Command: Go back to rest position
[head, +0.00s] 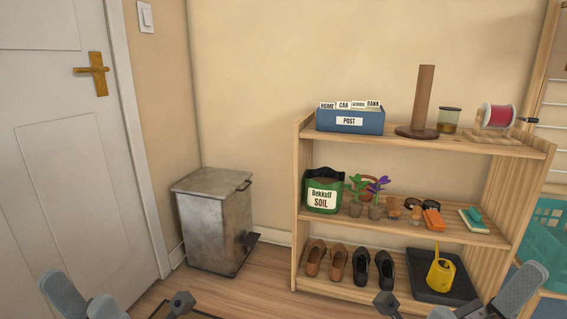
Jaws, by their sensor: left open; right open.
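My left gripper (120,298) shows at the bottom left edge of the head view, its fingers spread apart with nothing between them. My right gripper (455,296) shows at the bottom right edge, also open and empty. Both are cut off by the lower edge, and most of each arm is out of view. Neither gripper visibly touches anything. The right gripper appears in front of the lower part of the wooden shelf (300,220); the left one appears in front of the floor and the door's bottom.
A metal pedal bin (213,225) stands in the corner beside a white door (60,150). The shelf holds a blue post box (349,121), a soil bag (323,191), shoes (337,262) and a yellow watering can (440,270). A teal crate (545,225) is at right. Some floor (265,297) is clear.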

